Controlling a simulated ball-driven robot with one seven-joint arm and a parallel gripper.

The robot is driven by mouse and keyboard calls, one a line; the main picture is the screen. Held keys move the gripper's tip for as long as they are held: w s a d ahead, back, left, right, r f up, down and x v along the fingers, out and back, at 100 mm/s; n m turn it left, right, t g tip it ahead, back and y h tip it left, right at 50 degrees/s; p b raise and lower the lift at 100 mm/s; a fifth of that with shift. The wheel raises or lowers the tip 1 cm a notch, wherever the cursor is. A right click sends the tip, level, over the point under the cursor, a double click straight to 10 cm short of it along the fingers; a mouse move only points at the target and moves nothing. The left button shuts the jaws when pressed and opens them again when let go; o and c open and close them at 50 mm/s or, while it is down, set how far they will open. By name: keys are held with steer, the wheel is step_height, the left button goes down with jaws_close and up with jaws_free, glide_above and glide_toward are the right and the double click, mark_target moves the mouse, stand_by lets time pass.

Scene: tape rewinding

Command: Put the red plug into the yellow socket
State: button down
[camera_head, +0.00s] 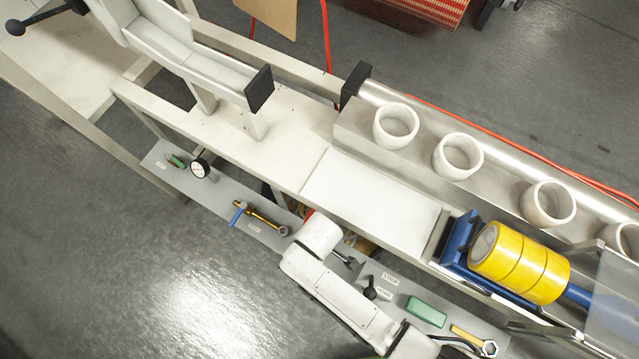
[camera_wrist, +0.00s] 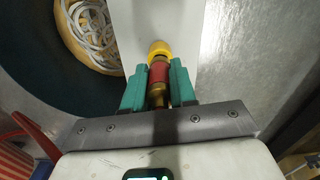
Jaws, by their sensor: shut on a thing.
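The red plug (camera_wrist: 159,75) is a short red cylinder with brass parts behind it. My gripper (camera_wrist: 158,69) is shut on it, with one teal finger on each side, in the wrist view. The yellow socket (camera_wrist: 159,48) is directly beyond the plug's front end, in line with it. The plug's front meets or nearly meets the socket; I cannot tell whether any of it is inside. In the head view my own white arm hides the gripper, and I cannot make out the plug or the socket there.
A dark round tub with a tan ring of pale loops (camera_wrist: 92,28) is at left in the wrist view. In the head view, yellow tape rolls (camera_head: 520,264) sit on the machine. A grey shelf with a green block (camera_head: 426,311) and tools runs along its near side.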

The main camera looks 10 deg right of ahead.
steer(key=shift+f+b, duration=0.35)
steer(key=shift+f, duration=0.15)
steer(key=c, duration=0.8)
jaws_free()
steer(key=shift+r, duration=0.1)
step_height(320, 180, up, 11)
steer(key=shift+f+p, duration=0.15)
steer(key=shift+p, duration=0.45)
